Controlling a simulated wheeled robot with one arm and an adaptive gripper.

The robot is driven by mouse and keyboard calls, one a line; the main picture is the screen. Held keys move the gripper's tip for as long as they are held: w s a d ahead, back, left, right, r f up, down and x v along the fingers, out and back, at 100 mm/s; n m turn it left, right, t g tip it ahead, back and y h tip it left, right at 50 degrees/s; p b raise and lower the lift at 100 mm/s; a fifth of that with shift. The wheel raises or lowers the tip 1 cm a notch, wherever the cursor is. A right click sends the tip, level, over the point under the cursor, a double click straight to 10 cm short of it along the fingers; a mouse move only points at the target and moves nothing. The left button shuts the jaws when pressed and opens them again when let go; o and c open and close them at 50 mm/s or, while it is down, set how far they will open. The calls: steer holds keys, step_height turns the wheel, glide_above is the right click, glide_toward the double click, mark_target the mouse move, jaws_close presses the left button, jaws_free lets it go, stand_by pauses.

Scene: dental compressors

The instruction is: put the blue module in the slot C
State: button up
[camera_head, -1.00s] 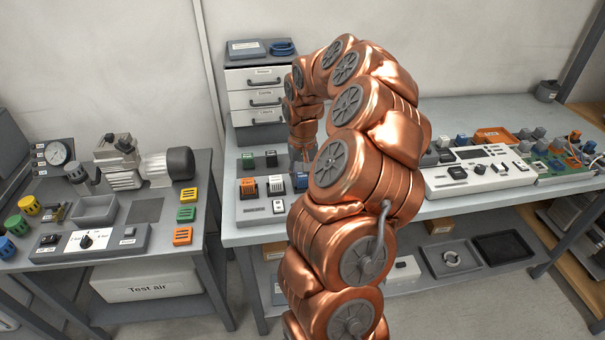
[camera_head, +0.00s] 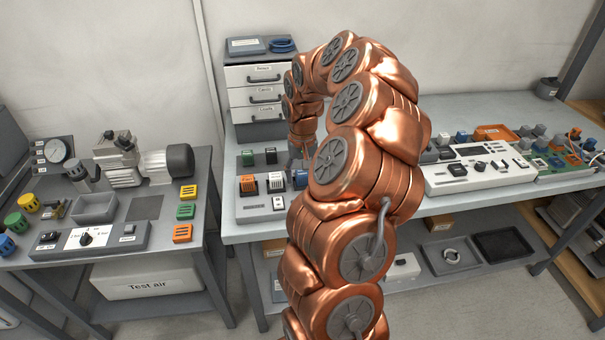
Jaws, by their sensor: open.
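The blue module (camera_head: 300,179) is at the right end of a grey slotted panel (camera_head: 247,214) on the middle bench, partly hidden by my arm. An orange module (camera_head: 248,184) and a white module (camera_head: 276,182) sit to its left in the same panel. My gripper (camera_head: 301,164) points down right above or at the blue module; its fingers are small and partly hidden, and I cannot tell whether they touch it. It is open. The slot letters are too small to read, so I cannot tell which is slot C.
Green and dark modules (camera_head: 270,156) stand behind the panel, before a drawer unit (camera_head: 253,99). A white control unit (camera_head: 470,172) is right of my arm. A left bench holds yellow, green and orange modules (camera_head: 185,212). My arm hides the bench's middle.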

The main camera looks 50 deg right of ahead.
mark_target(302, 173)
steer(key=shift+w+r, duration=0.1)
steer(key=shift+r, duration=0.3)
step_height(302, 173, up, 11)
steer(key=b, duration=0.3)
steer(key=shift+r, duration=0.2)
steer(key=shift+a, duration=0.1)
steer(key=s+a+r+n, duration=0.1)
steer(key=s+a+n, duration=0.2)
steer(key=a, duration=0.8)
steer(key=s+a+n, duration=0.2)
steer(key=a, duration=0.9)
steer(key=s+a+f+n+g, duration=0.1)
steer(key=s+a+f, duration=0.2)
steer(key=s, duration=0.6)
steer(key=s+a+f+n, duration=0.1)
steer(key=s+a+f, duration=0.3)
steer(key=s+a, duration=0.3)
steer(key=s, duration=0.3)
steer(key=shift+a+f+g, duration=0.15)
steer(key=shift+g, duration=0.25)
